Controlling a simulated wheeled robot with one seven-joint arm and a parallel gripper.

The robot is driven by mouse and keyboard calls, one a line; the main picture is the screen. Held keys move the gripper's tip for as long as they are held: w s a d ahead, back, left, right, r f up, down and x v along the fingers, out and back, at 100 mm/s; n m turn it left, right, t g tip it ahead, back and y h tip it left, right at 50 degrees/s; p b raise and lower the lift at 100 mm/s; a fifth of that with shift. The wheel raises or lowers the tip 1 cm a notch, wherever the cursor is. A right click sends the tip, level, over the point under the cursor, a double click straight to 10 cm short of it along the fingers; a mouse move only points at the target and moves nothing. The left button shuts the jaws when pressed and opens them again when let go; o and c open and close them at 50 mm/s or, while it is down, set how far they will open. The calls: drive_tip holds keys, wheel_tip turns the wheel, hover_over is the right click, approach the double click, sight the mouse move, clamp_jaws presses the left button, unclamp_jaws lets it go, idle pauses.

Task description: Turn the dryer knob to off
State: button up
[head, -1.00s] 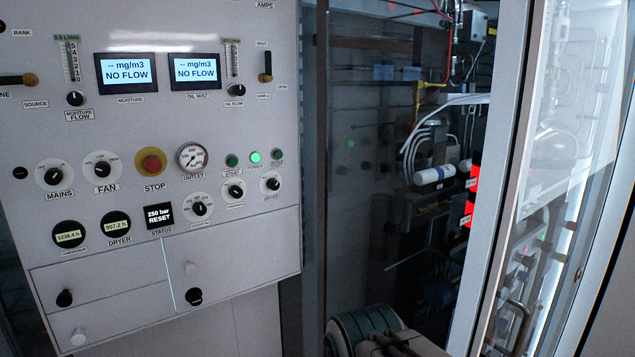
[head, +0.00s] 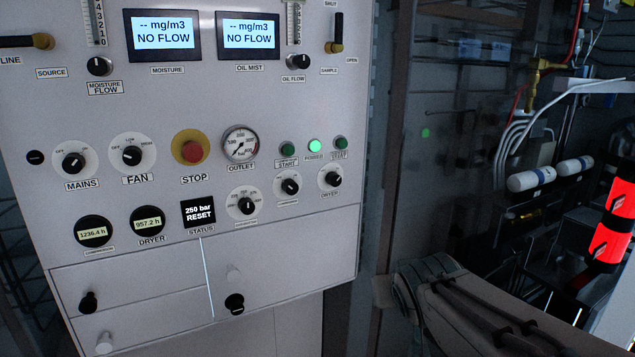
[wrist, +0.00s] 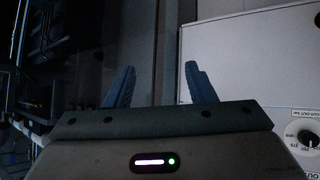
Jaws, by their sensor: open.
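The dryer knob (head: 332,179) is a small black knob on a white round dial at the right of the light grey panel (head: 300,236), above a label reading DRYER. Its setting marks are too small to read. My gripper (wrist: 160,82) shows in the wrist view with two blue fingers spread apart and nothing between them. It is off to the side of the panel, apart from the knob. In the head view my arm is at the lower right, and its fingers do not show there.
Similar dials sit close by, including the MAINS knob (head: 73,163), the FAN knob (head: 131,154) and a red STOP button (head: 191,151). The wrist view shows one white dial (wrist: 306,137) at its right edge. Right of the panel, a dark bay holds pipes and white cylinders (head: 531,180).

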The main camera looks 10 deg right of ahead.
drive_tip(key=w+d+r+n+t+y, duration=0.1)
drive_tip(key=w+d+r+t, duration=0.2)
drive_tip(key=w+r+t, duration=0.35)
drive_tip(key=n+t+y+b, duration=0.1)
drive_tip(key=n+y, duration=0.3)
drive_tip(key=y, duration=0.3)
approach(336, 180)
drive_tip(key=x, duration=0.4)
drive_tip(key=p+x, duration=0.1)
drive_tip(key=x, duration=0.4)
drive_tip(key=shift+w+a, duration=0.15)
drive_tip(key=shift+a, duration=0.15)
drive_tip(key=shift+d+r, duration=0.1)
drive_tip(key=shift+d, duration=0.25)
drive_tip(key=shift+w+a, duration=0.1)
drive_tip(key=shift+a, duration=0.1)
drive_tip(key=c, duration=1)
